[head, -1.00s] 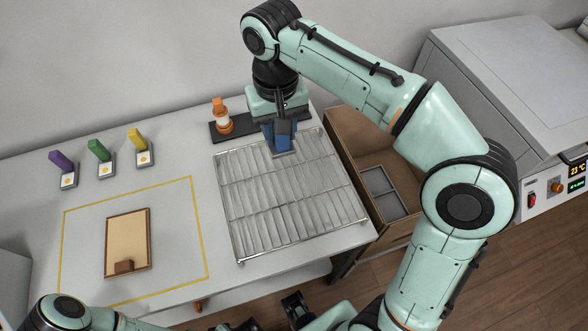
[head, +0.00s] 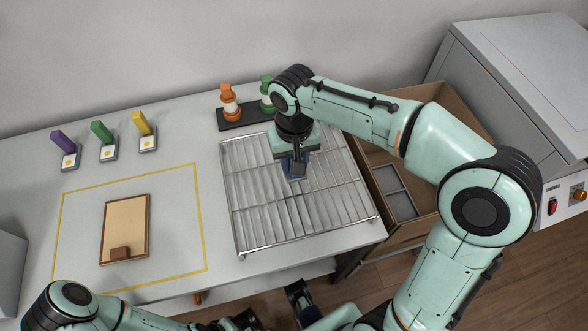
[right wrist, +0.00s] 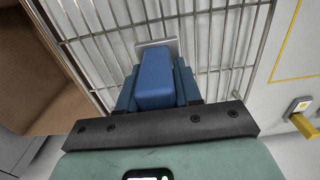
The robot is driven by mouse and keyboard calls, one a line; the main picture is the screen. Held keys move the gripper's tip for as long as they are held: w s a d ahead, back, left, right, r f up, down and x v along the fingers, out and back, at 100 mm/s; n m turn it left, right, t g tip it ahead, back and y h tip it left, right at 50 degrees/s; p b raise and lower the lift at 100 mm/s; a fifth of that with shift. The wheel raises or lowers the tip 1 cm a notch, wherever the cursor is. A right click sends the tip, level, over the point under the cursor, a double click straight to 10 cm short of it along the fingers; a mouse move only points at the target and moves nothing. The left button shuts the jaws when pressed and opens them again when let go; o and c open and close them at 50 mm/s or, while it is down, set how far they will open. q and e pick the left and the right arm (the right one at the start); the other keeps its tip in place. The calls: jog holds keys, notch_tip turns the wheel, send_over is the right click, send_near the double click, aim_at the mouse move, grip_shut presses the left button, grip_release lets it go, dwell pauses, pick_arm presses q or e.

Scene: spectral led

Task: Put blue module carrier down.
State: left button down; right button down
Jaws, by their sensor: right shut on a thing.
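The blue module carrier (head: 297,168) is in my right gripper (head: 297,160), over the wire rack (head: 243,247) in the head view. In the right wrist view the blue block of the carrier (right wrist: 156,80) stands between the fingers, with its grey plate (right wrist: 158,45) against the rack wires. My right gripper is shut on it. I cannot tell whether the plate touches the rack. My left gripper (head: 270,312) is low at the front edge of the table, and its fingers are not clear.
Purple (head: 64,143), green (head: 102,134) and yellow (head: 142,125) carriers stand at the back left. A brown-framed board (head: 126,225) lies inside a yellow outline. Orange and green bottles (head: 229,100) stand behind the rack. A cardboard box (head: 424,115) is to its right.

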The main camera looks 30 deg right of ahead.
jog(key=shift+f+b, duration=0.4)
jog(key=shift+f, duration=1.7)
jog(key=shift+f, duration=0.1)
jog(key=c, duration=0.8)
grip_release()
notch_tip(320, 180, up, 12)
jog(key=p, duration=0.2)
jog(key=shift+p, duration=0.35)
